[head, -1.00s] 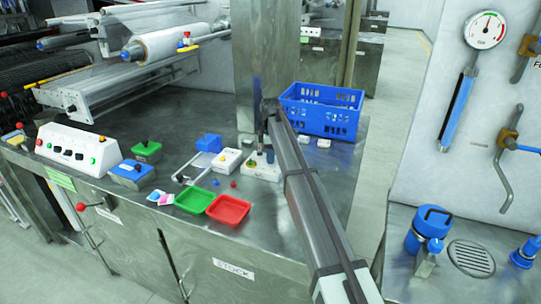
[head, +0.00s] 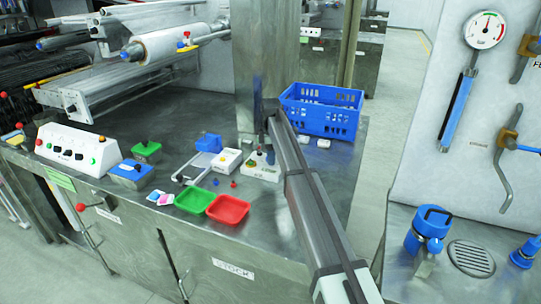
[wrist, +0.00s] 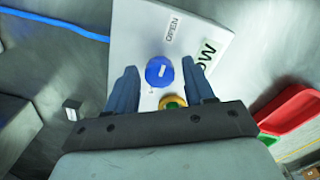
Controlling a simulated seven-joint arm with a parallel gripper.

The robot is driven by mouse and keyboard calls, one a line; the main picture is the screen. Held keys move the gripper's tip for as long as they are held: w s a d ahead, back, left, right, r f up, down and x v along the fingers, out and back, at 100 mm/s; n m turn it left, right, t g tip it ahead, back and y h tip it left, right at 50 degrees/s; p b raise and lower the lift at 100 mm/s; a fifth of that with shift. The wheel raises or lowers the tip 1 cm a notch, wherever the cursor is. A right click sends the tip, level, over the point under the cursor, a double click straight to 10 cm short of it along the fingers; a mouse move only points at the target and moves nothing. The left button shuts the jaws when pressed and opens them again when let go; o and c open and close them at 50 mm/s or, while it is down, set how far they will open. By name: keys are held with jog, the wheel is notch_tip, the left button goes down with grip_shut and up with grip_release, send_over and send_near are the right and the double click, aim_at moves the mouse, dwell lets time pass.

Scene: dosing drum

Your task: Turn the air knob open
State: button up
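The air knob (wrist: 159,71) is a round blue knob with a small white mark on top, on a white box (wrist: 213,35). In the wrist view it sits between the two fingers of my gripper (wrist: 160,78), which is open. A gap shows on each side of the knob, so the fingers do not appear to touch it. A small printed label lies on the box beyond the knob. In the head view my gripper (head: 268,142) points down over the white box (head: 262,172); the arm and fingers partly hide the knob there.
A green button on a yellow base (wrist: 172,102) sits close to the knob, by the gripper body. A red tray (head: 228,209) and a green tray (head: 194,200) lie to the front left. A blue crate (head: 322,112) stands behind my arm.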

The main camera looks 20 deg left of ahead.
jog(key=shift+o, duration=0.4)
notch_tip(320, 180, up, 14)
jog(key=shift+s, duration=0.2)
jog(key=shift+d+f, duration=0.1)
dwell(0.5)
